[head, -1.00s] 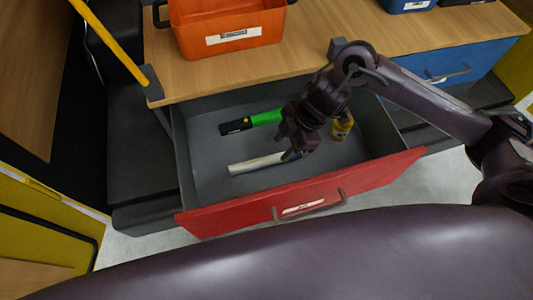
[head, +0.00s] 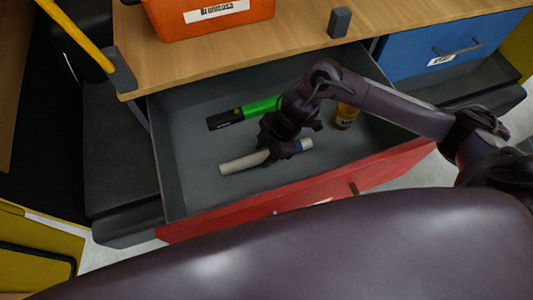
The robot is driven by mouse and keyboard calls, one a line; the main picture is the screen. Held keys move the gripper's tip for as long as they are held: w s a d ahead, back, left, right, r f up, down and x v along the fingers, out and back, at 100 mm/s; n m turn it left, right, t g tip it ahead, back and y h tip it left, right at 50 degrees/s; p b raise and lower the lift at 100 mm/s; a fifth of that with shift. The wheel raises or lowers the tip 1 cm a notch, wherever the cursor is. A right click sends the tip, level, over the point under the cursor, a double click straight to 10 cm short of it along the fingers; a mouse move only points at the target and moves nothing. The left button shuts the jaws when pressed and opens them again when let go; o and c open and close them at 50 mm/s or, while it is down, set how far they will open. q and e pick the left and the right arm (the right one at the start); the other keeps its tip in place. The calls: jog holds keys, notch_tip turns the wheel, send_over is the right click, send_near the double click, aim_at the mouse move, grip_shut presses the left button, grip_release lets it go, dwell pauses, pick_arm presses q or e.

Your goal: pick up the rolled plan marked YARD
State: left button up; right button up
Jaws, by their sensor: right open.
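A white rolled plan (head: 240,163) with a blue band (head: 304,145) near its right end lies in the open drawer; no YARD marking can be read on it. My right gripper (head: 280,156) is open, over the middle of the roll, and hides part of it. I cannot tell whether its fingers touch the roll. My left gripper is not in view.
The red-fronted drawer (head: 190,228) also holds a black and green flashlight (head: 226,118) behind the roll and a yellow container (head: 346,116) to the right. An orange bin (head: 250,24) stands on the wooden worktop (head: 300,32). A blue drawer (head: 408,62) is shut.

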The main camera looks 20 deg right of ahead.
jog(key=shift+x, duration=0.85)
jog(key=shift+c, duration=0.3)
jog(key=c, duration=0.7)
